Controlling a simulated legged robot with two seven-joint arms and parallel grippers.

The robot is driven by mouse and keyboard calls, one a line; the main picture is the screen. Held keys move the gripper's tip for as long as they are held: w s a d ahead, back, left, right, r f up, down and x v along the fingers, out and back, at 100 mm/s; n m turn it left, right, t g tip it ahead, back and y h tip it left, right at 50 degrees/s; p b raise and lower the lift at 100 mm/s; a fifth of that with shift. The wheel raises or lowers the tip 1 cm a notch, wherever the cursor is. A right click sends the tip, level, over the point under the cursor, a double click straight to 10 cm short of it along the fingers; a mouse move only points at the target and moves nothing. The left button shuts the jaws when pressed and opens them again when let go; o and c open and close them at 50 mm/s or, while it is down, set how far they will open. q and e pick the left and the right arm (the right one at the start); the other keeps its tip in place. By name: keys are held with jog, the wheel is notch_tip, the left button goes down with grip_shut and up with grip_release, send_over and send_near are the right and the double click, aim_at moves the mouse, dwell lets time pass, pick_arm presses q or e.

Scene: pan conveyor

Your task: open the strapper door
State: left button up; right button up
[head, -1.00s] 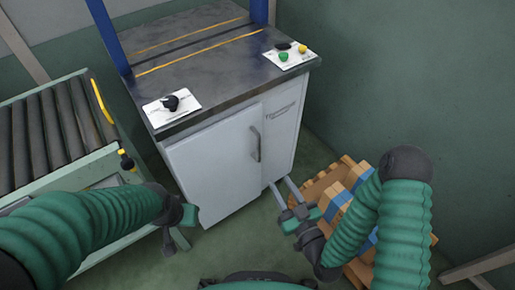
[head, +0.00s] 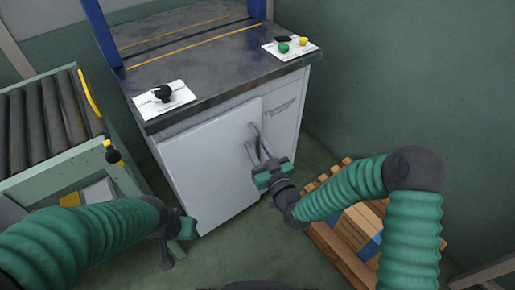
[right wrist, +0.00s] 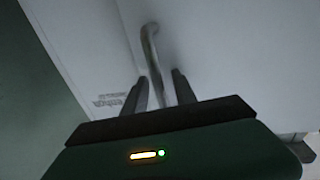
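The strapper (head: 222,81) is a grey-white cabinet with a dark top and blue posts. Its front door (head: 205,160) looks shut. A dark bar handle (head: 254,130) stands upright near the door's right edge. My right gripper (head: 258,150) is at the handle's lower part. In the right wrist view the handle (right wrist: 152,52) runs down between the two spread fingers (right wrist: 160,90), with a gap on each side. My left gripper (head: 178,240) hangs low in front of the door's lower left, away from the handle; its fingers are not clear.
A roller conveyor (head: 75,158) with a green frame stands at the left. Wooden pallets (head: 350,225) with blue parts lie on the floor at the right, behind my right arm. Some green floor is free before the cabinet.

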grip_shut()
jog(key=shift+d, duration=0.1)
dwell(1.2)
